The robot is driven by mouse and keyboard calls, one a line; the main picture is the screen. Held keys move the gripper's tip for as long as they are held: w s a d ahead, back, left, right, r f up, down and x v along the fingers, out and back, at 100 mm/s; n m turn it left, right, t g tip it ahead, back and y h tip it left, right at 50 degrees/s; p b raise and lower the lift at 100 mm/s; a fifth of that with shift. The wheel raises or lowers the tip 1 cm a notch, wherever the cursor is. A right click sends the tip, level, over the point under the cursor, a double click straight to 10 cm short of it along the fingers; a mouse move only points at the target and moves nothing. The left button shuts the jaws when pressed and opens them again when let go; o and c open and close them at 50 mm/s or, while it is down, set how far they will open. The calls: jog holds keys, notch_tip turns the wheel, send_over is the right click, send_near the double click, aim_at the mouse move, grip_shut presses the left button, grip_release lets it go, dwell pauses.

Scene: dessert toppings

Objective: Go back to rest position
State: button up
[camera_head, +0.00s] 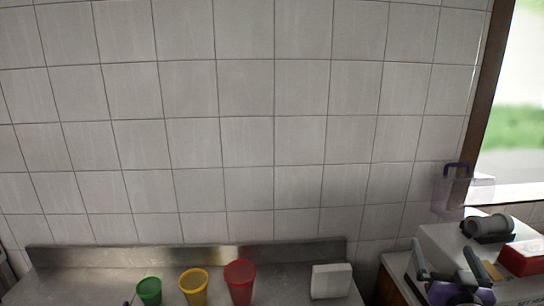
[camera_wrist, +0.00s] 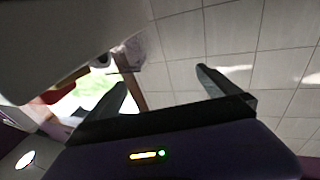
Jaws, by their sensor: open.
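My gripper (camera_head: 446,252) is at the lower right of the head view, with two dark fingers on a purple body. It is in front of a white surface at the right, apart from the cups on the counter. In the wrist view my gripper (camera_wrist: 161,77) has its fingers spread wide, with nothing between them but tiled wall and a brown post behind. It is open and empty.
A green cup (camera_head: 149,291), a yellow cup (camera_head: 194,287), a red cup (camera_head: 240,282) and a white block (camera_head: 332,281) stand on the steel counter (camera_head: 75,284). A red box (camera_head: 522,259) and a clear purple-handled container (camera_head: 460,196) are at the right.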

jog(key=s+a+f+n+g+y+b, duration=0.1)
jog(key=s+a+f, duration=0.3)
jog(key=s, duration=1)
jog(key=s+a+f+n+g+y+b, duration=0.1)
jog(key=s+a+f+y, duration=0.2)
jog(key=s+a, duration=0.8)
jog(key=s+a+f+n+g+y+b, duration=0.1)
jog(key=s+a+f, duration=0.5)
jog(key=s, duration=1.3)
jog(key=shift+a+f+n+g+y, duration=0.3)
jog(key=shift+a+n+y, duration=0.35)
jog(key=shift+a, duration=0.35)
